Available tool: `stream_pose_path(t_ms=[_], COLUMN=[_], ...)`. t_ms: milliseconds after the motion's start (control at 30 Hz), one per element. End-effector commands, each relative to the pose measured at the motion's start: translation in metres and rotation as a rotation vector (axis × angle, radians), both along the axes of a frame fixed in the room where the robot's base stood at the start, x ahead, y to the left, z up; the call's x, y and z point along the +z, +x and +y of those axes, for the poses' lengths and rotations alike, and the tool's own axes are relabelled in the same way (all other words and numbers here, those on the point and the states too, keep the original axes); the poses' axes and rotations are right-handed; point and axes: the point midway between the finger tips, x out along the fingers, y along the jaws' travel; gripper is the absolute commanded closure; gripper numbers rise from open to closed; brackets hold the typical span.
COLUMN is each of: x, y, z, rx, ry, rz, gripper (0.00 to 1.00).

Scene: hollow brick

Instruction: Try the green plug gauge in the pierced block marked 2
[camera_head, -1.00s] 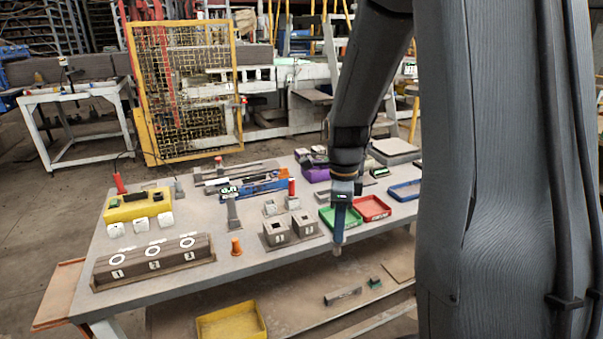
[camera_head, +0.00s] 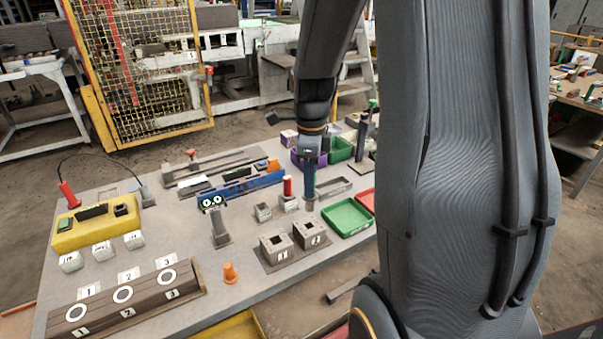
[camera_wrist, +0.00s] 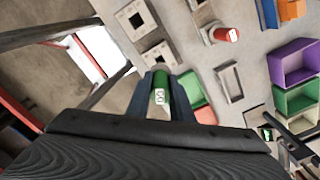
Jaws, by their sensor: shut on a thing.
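My gripper (camera_wrist: 160,80) is shut on the green plug gauge (camera_wrist: 160,92), which has a white label on its end. In the head view my gripper (camera_head: 310,200) hangs behind and right of the pierced blocks, and the gauge cannot be made out there. The pierced block marked 2 (camera_head: 316,240) is a grey block with a square hole in its top.
A red plug gauge (camera_head: 287,186) stands in a small holder behind the blocks, beside an empty holder (camera_head: 263,212). A green tray (camera_head: 348,213) lies right of block 2. An orange cone-like piece (camera_head: 230,272) stands left of the blocks. A bar with three rings (camera_head: 125,306) lies front left.

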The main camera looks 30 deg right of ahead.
Motion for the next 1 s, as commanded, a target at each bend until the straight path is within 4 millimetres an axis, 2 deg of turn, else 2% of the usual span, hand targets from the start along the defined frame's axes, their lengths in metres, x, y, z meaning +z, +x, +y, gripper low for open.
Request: stream_pose_path(t_ms=[267, 700, 1000], x=[-0.011, -0.044, -0.046], y=[0.000, 0.000, 0.000], z=[-0.001, 0.000, 0.000], rx=[-0.001, 0.000, 0.000], ry=[0.000, 0.000, 0.000], rz=[0.000, 0.000, 0.000], gripper=[1.00, 1.00, 1.00])
